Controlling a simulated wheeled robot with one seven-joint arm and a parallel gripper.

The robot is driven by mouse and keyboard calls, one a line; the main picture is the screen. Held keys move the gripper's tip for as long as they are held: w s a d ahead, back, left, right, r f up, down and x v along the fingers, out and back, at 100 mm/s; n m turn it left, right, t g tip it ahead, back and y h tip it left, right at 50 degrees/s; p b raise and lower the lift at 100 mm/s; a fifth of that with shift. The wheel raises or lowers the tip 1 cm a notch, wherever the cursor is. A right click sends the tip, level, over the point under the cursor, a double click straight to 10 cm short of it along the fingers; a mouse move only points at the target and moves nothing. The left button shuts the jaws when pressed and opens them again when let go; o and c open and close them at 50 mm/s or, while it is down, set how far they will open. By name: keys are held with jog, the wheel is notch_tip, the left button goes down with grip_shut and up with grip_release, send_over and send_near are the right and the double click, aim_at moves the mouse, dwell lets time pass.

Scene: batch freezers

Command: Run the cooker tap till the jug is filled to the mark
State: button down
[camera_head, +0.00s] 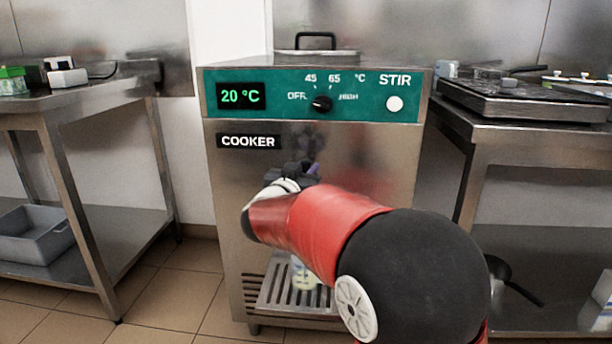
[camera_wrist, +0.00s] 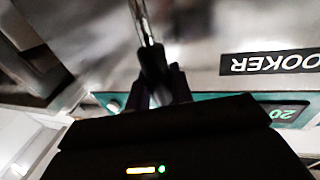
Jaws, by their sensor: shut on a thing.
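The cooker (camera_head: 350,150) stands straight ahead, with a green panel reading 20 °C. My gripper (camera_head: 300,172) is at its front, below the COOKER label's level. In the wrist view my gripper (camera_wrist: 161,88) is shut on a dark piece, which appears to be the tap handle (camera_wrist: 151,58). A thin bright rod or stream runs from it to the top edge; I cannot tell which. The jug (camera_head: 303,274) seems to be the pale, clear vessel on the drip grate, with something yellowish low in it. My arm hides most of it, and I cannot make out its mark or level.
The drip grate (camera_head: 272,297) juts from the cooker's foot. A steel table (camera_head: 75,100) stands left with a grey bin (camera_head: 35,235) on its lower shelf. A steel bench (camera_head: 540,130) with trays and pans stands close on the right. Floor shows at the left.

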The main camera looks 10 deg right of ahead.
jog(key=b, duration=0.2)
jog(key=s+f+t+h+b, duration=0.1)
jog(key=shift+s+a+m+b, duration=0.25)
jog(key=shift+m+b, duration=0.05)
jog(key=shift+b, duration=0.05)
jog(key=shift+s+a+r+t+b, duration=0.1)
jog(key=shift+s+r+t+b, duration=0.1)
jog(key=shift+r+t+b, duration=0.15)
jog(key=c, duration=1.3)
grip_release()
jog(key=shift+o, duration=0.2)
jog(key=v, duration=0.8)
jog(key=shift+w, duration=0.1)
